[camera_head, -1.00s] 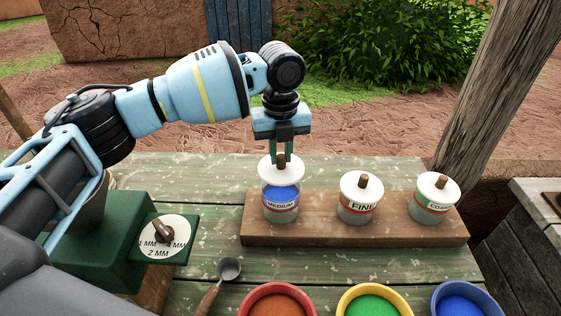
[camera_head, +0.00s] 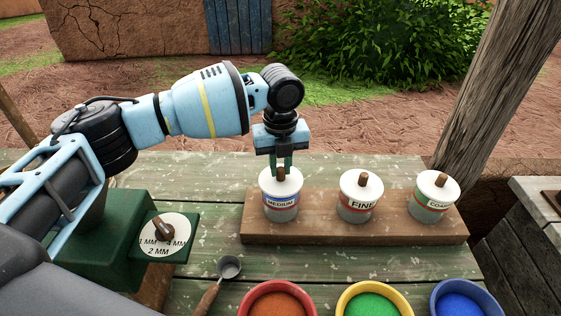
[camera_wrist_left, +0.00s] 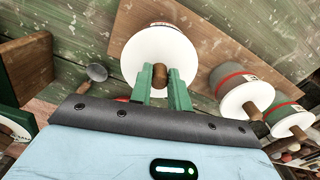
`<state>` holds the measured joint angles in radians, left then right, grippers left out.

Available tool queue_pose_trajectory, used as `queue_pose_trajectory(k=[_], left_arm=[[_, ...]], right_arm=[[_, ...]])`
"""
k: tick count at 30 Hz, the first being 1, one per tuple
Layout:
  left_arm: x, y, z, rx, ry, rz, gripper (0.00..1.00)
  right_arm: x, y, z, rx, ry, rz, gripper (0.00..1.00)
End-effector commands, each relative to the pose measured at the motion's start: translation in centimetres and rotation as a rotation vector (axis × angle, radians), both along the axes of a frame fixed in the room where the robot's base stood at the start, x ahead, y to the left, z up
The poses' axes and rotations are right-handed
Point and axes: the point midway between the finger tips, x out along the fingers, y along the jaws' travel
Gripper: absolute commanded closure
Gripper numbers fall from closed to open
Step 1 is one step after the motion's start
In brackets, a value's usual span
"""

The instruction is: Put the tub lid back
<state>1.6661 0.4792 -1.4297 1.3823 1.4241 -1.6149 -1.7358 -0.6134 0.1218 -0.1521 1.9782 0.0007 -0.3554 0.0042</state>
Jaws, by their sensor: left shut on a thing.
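The white tub lid (camera_head: 267,183) with a brown knob sits on top of the MEDIUM tub (camera_head: 281,211), level with its rim as far as I can see. The lid also shows in the left wrist view (camera_wrist_left: 150,49). My left gripper (camera_head: 282,172) points down over it, with its green fingers shut on the knob. In the left wrist view the fingers (camera_wrist_left: 160,80) stand on both sides of the knob. The blue contents of the tub are hidden under the lid. My right gripper is not in view.
The FINE tub (camera_head: 359,211) and COARSE tub (camera_head: 432,212), both lidded, stand to the right on the same wooden board (camera_head: 320,234). A green box with a dial (camera_head: 165,236) is at left. A scoop (camera_head: 229,268) and red, yellow and blue bowls (camera_head: 461,301) are in front.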

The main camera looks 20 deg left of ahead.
Motion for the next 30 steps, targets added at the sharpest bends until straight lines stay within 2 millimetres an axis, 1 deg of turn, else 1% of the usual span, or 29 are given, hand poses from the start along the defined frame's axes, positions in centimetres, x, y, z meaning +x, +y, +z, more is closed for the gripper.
queue_pose_trajectory(k=[1,2,6,7,15,19,23,30], left_arm=[[0.0,0.0,0.0,0.000,-0.001,0.000,1.00],[0.0,0.0,0.0,-0.001,0.000,0.000,0.81],[0.0,0.0,0.1,-0.001,0.000,0.000,0.62],[0.0,0.0,0.1,-0.001,0.000,0.000,0.60],[0.0,0.0,0.1,0.000,-0.001,0.000,0.60],[0.1,0.0,0.9,0.000,-0.004,0.000,0.60],[0.1,-0.1,2.8,-0.002,-0.003,0.000,0.60],[0.1,-0.1,7.8,-0.002,-0.004,-0.001,0.60]], right_arm=[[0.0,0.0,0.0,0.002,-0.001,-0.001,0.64],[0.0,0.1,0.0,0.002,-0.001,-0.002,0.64],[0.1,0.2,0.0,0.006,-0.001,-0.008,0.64],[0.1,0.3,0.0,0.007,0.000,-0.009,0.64],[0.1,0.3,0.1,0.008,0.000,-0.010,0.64],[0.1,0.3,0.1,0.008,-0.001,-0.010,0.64],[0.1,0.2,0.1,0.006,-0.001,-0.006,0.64],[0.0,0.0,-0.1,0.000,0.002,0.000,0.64]])
